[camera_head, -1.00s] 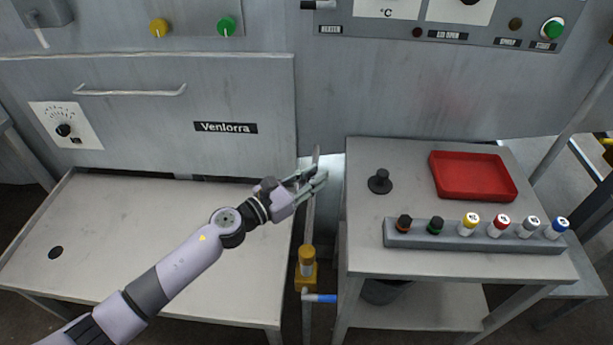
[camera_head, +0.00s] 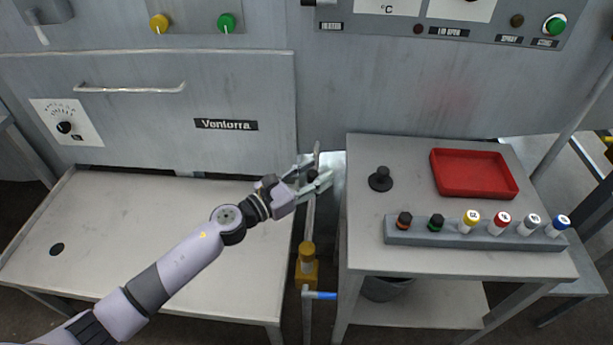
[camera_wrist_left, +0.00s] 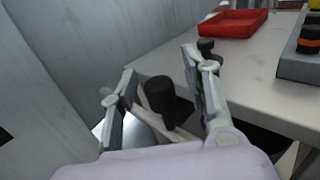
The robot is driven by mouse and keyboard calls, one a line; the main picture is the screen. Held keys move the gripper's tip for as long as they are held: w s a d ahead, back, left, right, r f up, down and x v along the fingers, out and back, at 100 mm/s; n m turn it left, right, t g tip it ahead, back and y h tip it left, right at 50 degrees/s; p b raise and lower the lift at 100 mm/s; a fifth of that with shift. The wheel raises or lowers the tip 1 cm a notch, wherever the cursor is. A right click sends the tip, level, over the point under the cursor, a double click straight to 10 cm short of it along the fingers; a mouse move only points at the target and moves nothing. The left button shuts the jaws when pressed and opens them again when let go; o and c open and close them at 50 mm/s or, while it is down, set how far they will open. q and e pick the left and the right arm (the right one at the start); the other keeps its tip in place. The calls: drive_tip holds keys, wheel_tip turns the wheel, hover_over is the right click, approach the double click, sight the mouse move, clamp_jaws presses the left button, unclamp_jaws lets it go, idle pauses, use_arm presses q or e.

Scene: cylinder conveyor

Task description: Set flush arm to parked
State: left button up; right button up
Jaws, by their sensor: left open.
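A grey bar (camera_head: 309,215), which looks like the flush arm, stands in the gap between the two tables, above a yellow fitting (camera_head: 306,268). A black knob (camera_head: 313,175) shows at its upper part; the knob also shows in the left wrist view (camera_wrist_left: 162,100). My left gripper (camera_head: 320,172) is open at the knob. In the left wrist view, its fingers (camera_wrist_left: 160,85) stand on either side of the knob, with visible space around it. I cannot tell whether any finger touches the bar. My right gripper is not in view.
The right table (camera_head: 365,225) stands close beside the gripper, with a black peg (camera_head: 380,180), a red tray (camera_head: 472,174) and a grey rack (camera_head: 465,236) of several capped vials. The left table (camera_head: 150,225) is mostly bare. A blue-ended lever (camera_head: 320,296) juts from below the yellow fitting.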

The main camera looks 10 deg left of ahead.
use_arm(q)
drive_tip(key=v, duration=1.2)
